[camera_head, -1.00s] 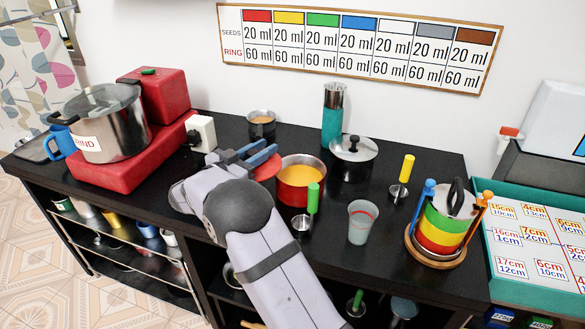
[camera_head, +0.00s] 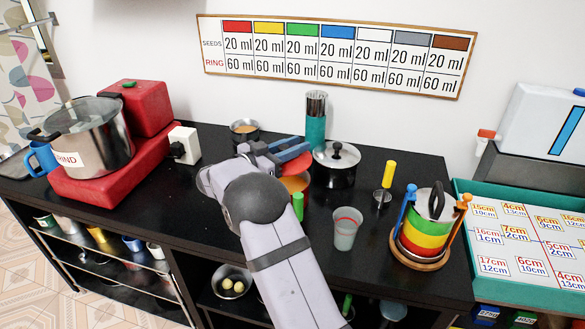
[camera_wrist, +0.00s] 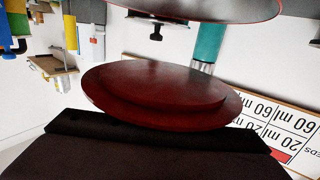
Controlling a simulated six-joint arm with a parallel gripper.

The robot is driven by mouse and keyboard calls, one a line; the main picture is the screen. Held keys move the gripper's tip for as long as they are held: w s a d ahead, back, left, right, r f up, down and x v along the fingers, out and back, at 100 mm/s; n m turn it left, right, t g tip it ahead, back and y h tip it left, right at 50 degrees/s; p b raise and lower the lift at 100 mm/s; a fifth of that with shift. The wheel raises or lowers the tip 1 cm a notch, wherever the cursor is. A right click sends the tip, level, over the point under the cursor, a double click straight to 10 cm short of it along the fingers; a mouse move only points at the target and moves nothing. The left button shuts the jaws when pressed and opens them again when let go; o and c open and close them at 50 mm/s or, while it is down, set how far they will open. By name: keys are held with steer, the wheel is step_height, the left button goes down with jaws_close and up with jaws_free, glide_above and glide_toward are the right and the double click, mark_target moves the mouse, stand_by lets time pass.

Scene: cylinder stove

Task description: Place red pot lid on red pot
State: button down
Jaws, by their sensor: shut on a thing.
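My gripper (camera_head: 284,151) has blue fingers and is shut on the red lid (camera_head: 297,165). The lid is held above the red pot; in the head view it covers the pot's far part. The red pot (camera_head: 294,185) stands on the black counter with orange-yellow contents, and my arm hides much of it. In the wrist view the lid (camera_wrist: 150,88) is a dark red stepped disc in the middle, and the scene appears upside down. A grey, red-edged shape crosses the top of that view; I cannot tell for sure what it is. The exact gap between lid and pot is unclear.
A black lidded pot (camera_head: 334,170) stands close right of the red pot, with a teal cylinder (camera_head: 315,125) behind. A clear cup (camera_head: 345,228) and a green-handled tool (camera_head: 298,205) stand in front. A small saucepan (camera_head: 244,130) is behind my gripper. The counter (camera_head: 185,205) is free at left.

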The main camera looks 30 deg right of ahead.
steer(key=shift+f, duration=3.15)
steer(key=shift+f, duration=0.15)
steer(key=c, duration=1.5)
jaws_free()
steer(key=b+v, duration=0.1)
steer(key=v, duration=1.1)
